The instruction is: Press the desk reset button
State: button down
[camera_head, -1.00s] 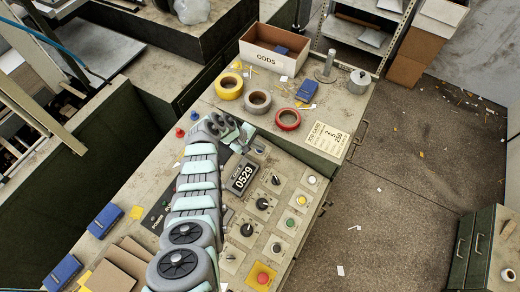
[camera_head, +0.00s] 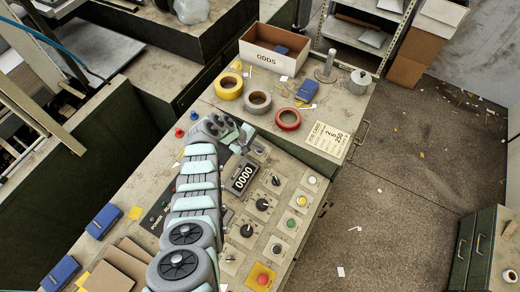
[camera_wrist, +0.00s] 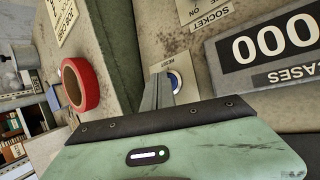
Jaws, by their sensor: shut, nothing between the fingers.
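The reset button (camera_wrist: 175,82) is a round blue button in a pale ring on a small label plate, seen in the wrist view. My gripper (camera_wrist: 160,78) is shut and empty, with its fingertips at the button and covering its left part. I cannot tell whether the tips touch it or how deep it sits. In the head view my gripper (camera_head: 241,142) is over the far end of the desk panel, and the button is hard to make out there.
The panel has several knobs, a green button (camera_head: 291,223) and a red button on a yellow plate (camera_head: 262,279). Tape rolls, including a red one (camera_head: 288,119), and an ODDS box (camera_head: 273,55) stand beyond. Blue boxes (camera_head: 104,221) lie left of my arm.

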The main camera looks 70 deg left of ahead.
jog(key=shift+r, duration=0.1)
dwell(0.3)
jog(key=shift+w+d+r+p, duration=0.1)
jog(key=shift+d+r+p, duration=0.05)
jog(key=shift+r+p, duration=0.75)
jog(key=shift+f, duration=0.15)
jog(key=r+p, duration=0.1)
jog(key=p, duration=0.1)
jog(key=r+p, duration=0.1)
jog(key=r, duration=0.1)
jog(key=d+r+p, duration=0.1)
jog(key=p, duration=0.1)
jog(key=shift+w+r+p, duration=0.35)
jog(key=shift+r, duration=0.05)
